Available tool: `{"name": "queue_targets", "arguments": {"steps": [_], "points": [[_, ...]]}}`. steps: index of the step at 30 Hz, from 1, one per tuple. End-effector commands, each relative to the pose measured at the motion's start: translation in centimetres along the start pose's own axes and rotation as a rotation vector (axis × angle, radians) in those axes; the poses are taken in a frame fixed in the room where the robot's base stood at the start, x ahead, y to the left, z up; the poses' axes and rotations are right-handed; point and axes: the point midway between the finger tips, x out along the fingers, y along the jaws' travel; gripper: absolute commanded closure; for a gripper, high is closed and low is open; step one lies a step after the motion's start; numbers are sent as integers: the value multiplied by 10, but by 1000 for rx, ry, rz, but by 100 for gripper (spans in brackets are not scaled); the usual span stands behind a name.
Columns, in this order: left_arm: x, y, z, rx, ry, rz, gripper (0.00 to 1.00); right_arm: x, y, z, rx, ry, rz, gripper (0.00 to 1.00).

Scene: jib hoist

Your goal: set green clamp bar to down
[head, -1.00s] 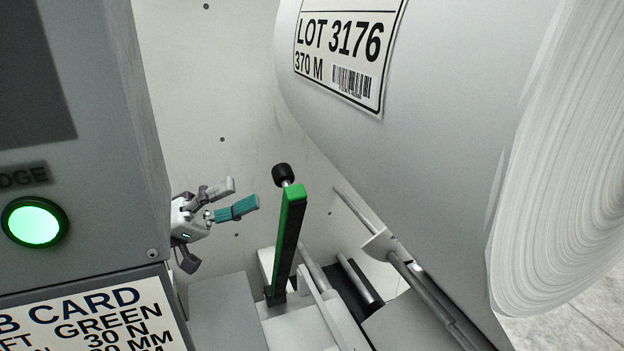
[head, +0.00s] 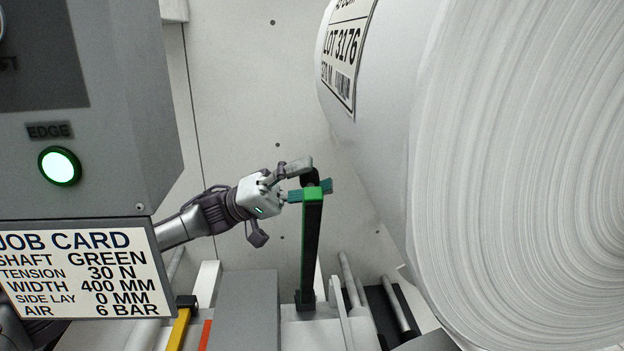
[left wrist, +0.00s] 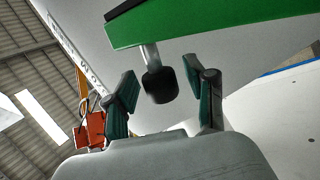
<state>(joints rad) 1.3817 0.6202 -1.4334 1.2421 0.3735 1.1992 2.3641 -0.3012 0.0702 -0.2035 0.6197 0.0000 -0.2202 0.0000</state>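The green clamp bar (head: 312,240) stands upright in the head view, dark with green edges and a green top end. Its black knob (head: 310,178) sits at the top on a short metal stem. My left gripper (head: 312,180) is at the top of the bar, fingers on either side of the knob. In the left wrist view the black knob (left wrist: 160,85) hangs between the two open teal fingers (left wrist: 162,90), with visible gaps on both sides. The green bar (left wrist: 210,22) crosses above the fingertips there. My right gripper is not in view.
A large white paper roll (head: 520,170) fills the right side. A grey cabinet (head: 90,120) with a lit green button (head: 59,166) and a job card (head: 85,270) stands at left. A yellow bar (head: 180,328) shows low down. A pale wall is behind.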

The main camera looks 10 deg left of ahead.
Motion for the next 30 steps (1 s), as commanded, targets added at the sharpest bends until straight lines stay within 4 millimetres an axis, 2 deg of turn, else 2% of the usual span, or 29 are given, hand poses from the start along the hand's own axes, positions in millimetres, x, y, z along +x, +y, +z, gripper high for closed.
{"name": "queue_targets", "arguments": {"steps": [1, 9, 17, 21, 26, 30], "points": [[0, 0, 0, 0, 0, 0, 57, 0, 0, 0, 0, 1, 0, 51], [0, 0, 0, 0, 0, 0, 100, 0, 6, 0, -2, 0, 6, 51], [0, 0, 1, 1, -1, 1, 100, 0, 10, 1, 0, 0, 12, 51], [2, 1, 9, 15, -11, -1, 100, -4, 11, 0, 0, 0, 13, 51], [6, 4, 36, 65, -47, -7, 100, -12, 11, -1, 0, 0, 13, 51], [10, 3, 75, 138, -98, -14, 100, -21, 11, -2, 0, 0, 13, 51]]}}
